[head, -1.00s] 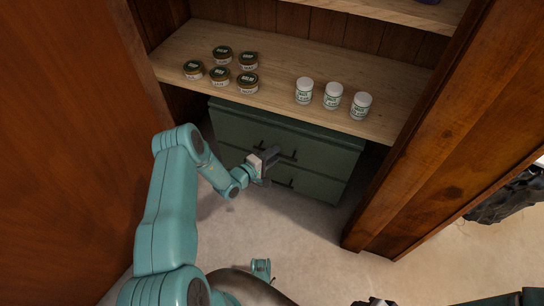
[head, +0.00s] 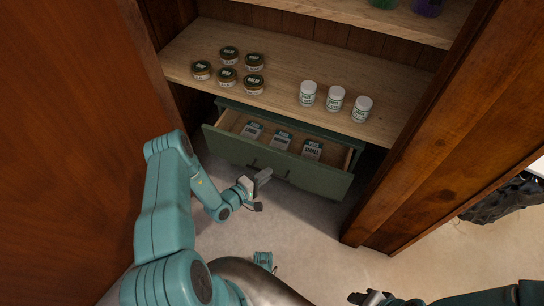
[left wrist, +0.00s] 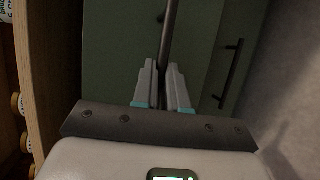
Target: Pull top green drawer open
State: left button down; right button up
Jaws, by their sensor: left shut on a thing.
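The top green drawer (head: 315,181) stands open under the wooden shelf in the head view, with its inside showing. My left gripper (head: 264,177) is at its front, shut on the drawer's dark bar handle. In the left wrist view the handle (left wrist: 168,40) runs between the two fingers (left wrist: 161,95). The lower drawer's handle (left wrist: 230,72) shows to the right there. My right gripper (head: 370,297) is at the bottom edge of the head view, empty space around it; its jaws are too unclear to read.
Three small labelled boxes (head: 282,141) lie in the drawer. The shelf (head: 285,85) above holds several brown-lidded jars (head: 227,76) and three white jars (head: 335,99). A wooden post (head: 400,190) stands right, a wooden panel (head: 70,150) left. The floor (head: 320,235) before the drawer is clear.

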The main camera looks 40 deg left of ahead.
pick_arm(q)
jog(key=s+d+p, duration=0.3)
jog(key=s+p, duration=0.1)
jog(key=s, duration=0.9)
jog(key=shift+s, duration=0.2)
jog(key=c, duration=1.2)
grip_release()
jog(key=shift+o, duration=0.2)
jog(key=shift+d, duration=0.1)
jog(key=p+v, duration=0.2)
jog(key=v, duration=1.4)
jog(key=shift+s, duration=0.15)
jog(key=shift+r, duration=0.1)
